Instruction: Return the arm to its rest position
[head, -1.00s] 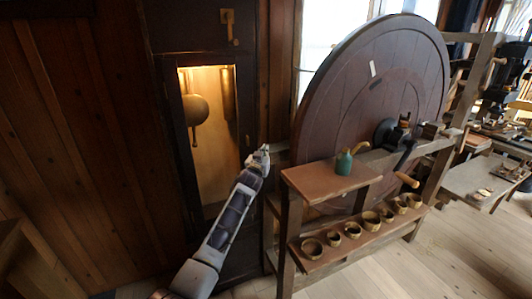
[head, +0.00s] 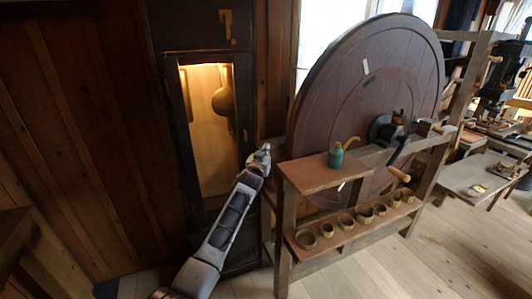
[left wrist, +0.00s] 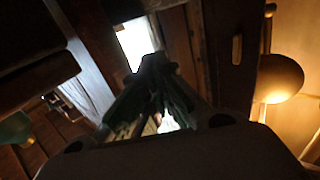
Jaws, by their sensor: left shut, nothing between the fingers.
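My left arm (head: 228,222) reaches up from the bottom edge of the head view. My left gripper (head: 265,151) is at its upper end, in front of the gap between the lit cabinet and the large wheel, left of the brown shelf. In the left wrist view the dark fingers (left wrist: 157,82) come together at their tips, shut and empty. No object touches them that I can see. My right gripper is in neither current view.
A lit cabinet (head: 184,150) holds a round bob (head: 223,101). Right stands a big wooden wheel (head: 335,95) with a crank (head: 399,173). A green oil can (head: 337,156) stands on the upper shelf (head: 308,176); several small cups line the lower shelf (head: 330,243).

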